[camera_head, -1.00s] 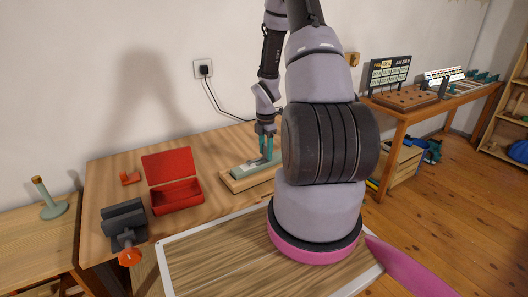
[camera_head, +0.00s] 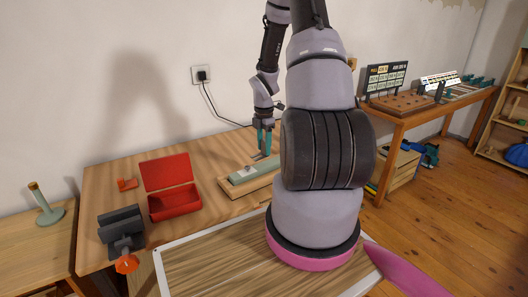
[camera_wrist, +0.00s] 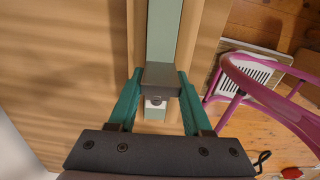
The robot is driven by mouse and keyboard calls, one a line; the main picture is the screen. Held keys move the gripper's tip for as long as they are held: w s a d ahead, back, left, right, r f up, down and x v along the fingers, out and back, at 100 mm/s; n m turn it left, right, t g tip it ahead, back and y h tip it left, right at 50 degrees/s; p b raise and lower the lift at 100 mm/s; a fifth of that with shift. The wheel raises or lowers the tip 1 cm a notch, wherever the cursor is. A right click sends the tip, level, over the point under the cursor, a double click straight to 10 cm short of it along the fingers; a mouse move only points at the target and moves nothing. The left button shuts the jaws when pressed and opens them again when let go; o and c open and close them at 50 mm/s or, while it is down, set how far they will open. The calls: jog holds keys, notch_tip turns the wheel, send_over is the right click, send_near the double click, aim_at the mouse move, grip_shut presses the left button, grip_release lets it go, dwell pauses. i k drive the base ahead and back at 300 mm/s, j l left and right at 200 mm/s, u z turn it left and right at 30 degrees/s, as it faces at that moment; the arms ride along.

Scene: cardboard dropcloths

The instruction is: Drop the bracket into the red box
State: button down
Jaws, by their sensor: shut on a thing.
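My gripper (camera_head: 262,140) points down over a grey-green block on a wooden base. In the wrist view its teal fingers (camera_wrist: 158,92) are shut on the bracket (camera_wrist: 160,76), a small grey metal piece. A paler part with a dark hole shows just below it. In the head view the bracket (camera_head: 259,156) shows small at the fingertips, just above the block; any remaining contact is hard to tell. The red box (camera_head: 174,203) stands open to the left on the same table, its lid tilted up at the back. Its visible inside looks empty.
The block (camera_head: 254,171) lies on its wooden base (camera_head: 232,189) right of the box. A dark vise (camera_head: 122,228) with an orange handle stands left of the box. Tabletop between box and block is clear.

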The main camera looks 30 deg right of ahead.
aim_at(175, 206)
jog(key=j, duration=1.4)
